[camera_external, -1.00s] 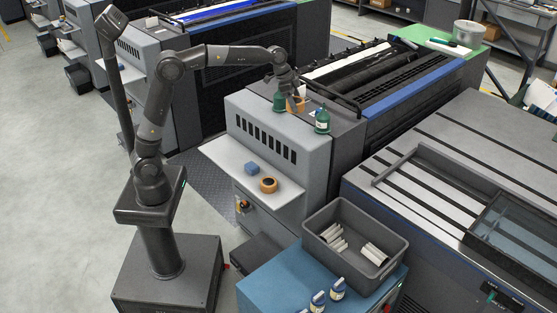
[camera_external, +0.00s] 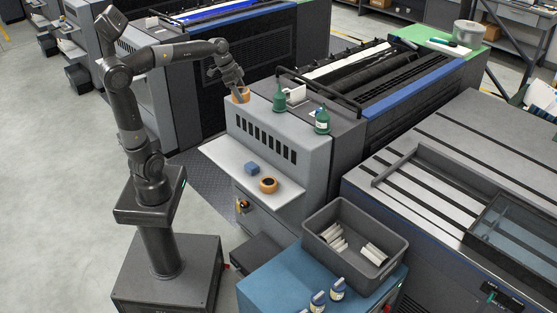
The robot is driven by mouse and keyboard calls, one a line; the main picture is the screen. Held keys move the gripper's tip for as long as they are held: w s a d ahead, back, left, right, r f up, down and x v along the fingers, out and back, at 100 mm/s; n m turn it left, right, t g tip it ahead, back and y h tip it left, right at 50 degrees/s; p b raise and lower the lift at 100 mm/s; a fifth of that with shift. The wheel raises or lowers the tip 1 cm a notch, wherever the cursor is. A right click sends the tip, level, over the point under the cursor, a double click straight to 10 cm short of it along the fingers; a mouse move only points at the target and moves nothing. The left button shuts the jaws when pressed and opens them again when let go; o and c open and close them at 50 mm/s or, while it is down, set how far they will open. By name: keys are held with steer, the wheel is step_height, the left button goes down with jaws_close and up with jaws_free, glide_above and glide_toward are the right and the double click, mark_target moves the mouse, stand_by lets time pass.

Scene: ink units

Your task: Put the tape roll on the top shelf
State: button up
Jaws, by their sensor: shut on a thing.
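My gripper (camera_external: 240,91) points down at the far left corner of the grey machine's top (camera_external: 262,100). It is shut on an orange-tan tape roll (camera_external: 241,96), seen small and partly covered by the fingers. I cannot tell whether the roll touches the top or hangs just above or beside its edge. A second ring, orange-brown with a dark centre (camera_external: 268,185), lies on the white lower ledge (camera_external: 230,160). None of the surfaces is plainly marked as a top shelf.
Two green bottles (camera_external: 279,100) (camera_external: 322,122) and a small white box (camera_external: 295,93) stand on the machine's top. A blue block (camera_external: 252,168) lies beside the ring on the ledge. A grey bin (camera_external: 390,232) with white rolls stands on the blue cabinet (camera_external: 265,285).

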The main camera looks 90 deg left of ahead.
steer(key=s+d+f, duration=0.1)
steer(key=s+f, duration=0.2)
steer(key=s, duration=0.1)
glide_above(240, 160)
steer(key=s, duration=0.1)
steer(key=f, duration=3.2)
steer(key=shift+s+f, duration=0.2)
steer(key=shift+f, duration=2.1)
steer(key=o, duration=0.6)
steer(key=shift+f, duration=0.15)
steer(key=o, duration=0.4)
steer(key=shift+o, duration=0.2)
